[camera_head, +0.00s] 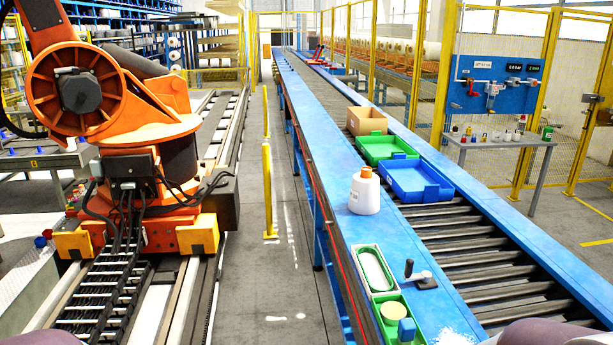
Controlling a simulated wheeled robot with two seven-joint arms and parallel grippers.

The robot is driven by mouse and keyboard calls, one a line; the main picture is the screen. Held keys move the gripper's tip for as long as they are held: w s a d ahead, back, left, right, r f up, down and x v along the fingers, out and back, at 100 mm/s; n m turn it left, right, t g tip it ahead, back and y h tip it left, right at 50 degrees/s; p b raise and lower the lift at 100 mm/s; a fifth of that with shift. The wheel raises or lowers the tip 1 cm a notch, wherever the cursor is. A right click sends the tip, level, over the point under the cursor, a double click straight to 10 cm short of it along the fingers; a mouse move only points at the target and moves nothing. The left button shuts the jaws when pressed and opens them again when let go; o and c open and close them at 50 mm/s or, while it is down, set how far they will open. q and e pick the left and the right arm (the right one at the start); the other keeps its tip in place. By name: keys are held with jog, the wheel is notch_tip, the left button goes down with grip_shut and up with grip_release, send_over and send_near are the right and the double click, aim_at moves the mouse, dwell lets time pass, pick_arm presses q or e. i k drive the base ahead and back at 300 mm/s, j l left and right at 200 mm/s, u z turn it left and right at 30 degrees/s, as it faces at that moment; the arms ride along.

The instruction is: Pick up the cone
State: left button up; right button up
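I cannot clearly make out a yarn cone near me. A white rounded container with an orange top (365,192) stands upright on the blue conveyor ledge at centre right. It looks more like a jug or bottle, and I cannot tell whether it is the cone. Small whitish bobbin shapes (398,46) stand in a row on a rack far behind the yellow posts. Neither of my grippers shows. Only rounded brownish parts, probably of my arms, show at the bottom left and right edges.
On the conveyor (440,218) are a blue tray (417,197), a green tray (387,164) and a cardboard box (366,121). Nearer are a green-edged holder (361,254), a black-handled crank (422,277) and a green box (382,329). An orange robot arm (150,130) stands left.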

aim_at(364, 197)
jog(key=i+j+u, duration=0.1)
jog(key=i, duration=0.8)
jog(key=i+j+u, duration=0.1)
jog(key=i, duration=0.75)
jog(key=i+z, duration=0.25)
jog(key=z, duration=0.15)
jog(key=i+j+z, duration=0.1)
jog(key=z, duration=0.3)
jog(key=i+j+z, duration=0.2)
jog(key=z, duration=0.2)
jog(key=i+j+z, duration=0.25)
jog(key=z, duration=0.15)
